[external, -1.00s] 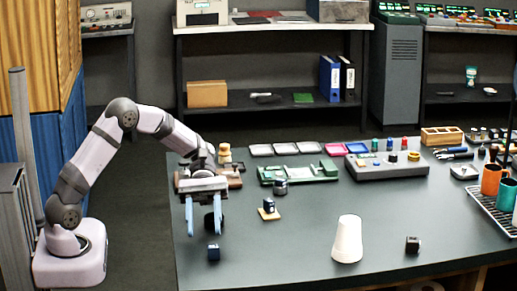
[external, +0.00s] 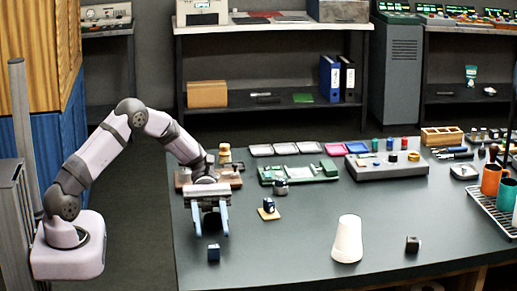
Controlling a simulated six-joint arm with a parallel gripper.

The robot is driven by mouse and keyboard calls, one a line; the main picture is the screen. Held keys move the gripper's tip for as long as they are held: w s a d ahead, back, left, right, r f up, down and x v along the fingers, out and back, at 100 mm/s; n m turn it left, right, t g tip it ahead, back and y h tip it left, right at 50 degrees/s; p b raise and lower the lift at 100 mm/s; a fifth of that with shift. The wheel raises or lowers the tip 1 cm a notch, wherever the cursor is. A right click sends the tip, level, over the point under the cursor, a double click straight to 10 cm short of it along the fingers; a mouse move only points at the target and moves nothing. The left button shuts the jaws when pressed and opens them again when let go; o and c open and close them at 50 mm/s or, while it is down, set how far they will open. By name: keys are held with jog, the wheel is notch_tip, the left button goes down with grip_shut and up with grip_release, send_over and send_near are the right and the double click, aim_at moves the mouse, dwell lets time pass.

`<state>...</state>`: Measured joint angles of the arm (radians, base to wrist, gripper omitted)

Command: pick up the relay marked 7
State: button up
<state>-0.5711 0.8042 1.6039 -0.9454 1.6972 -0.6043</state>
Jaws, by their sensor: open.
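Small dark block-shaped parts that may be relays stand on the bench. One dark blue block (external: 214,252) is near the front left edge. Another dark block (external: 268,204) sits on a small tan pad (external: 268,214) right of my gripper. A black block (external: 413,244) stands at the front right. Their marks are too small to read, so I cannot tell which is marked 7. My gripper (external: 211,232) points down with its blue fingers apart and nothing between them. In the picture its fingertips are just above the front left block, apart from it.
A white cone-shaped cup (external: 347,240) stands upright between the blocks at the front. A green board (external: 300,173), a grey control box (external: 385,168) and several small trays lie farther back. Mugs (external: 491,180) stand on a rack at right. The middle of the bench is fairly clear.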

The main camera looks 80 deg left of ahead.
aim_at(213, 245)
jog(key=d+p, duration=0.1)
jog(key=d, duration=0.2)
jog(key=shift+s+d+f, duration=0.1)
jog(key=shift+s+d, duration=0.1)
jog(key=shift+d+f+p, duration=0.35)
jog(key=shift+d, duration=0.3)
jog(key=c, duration=1.2)
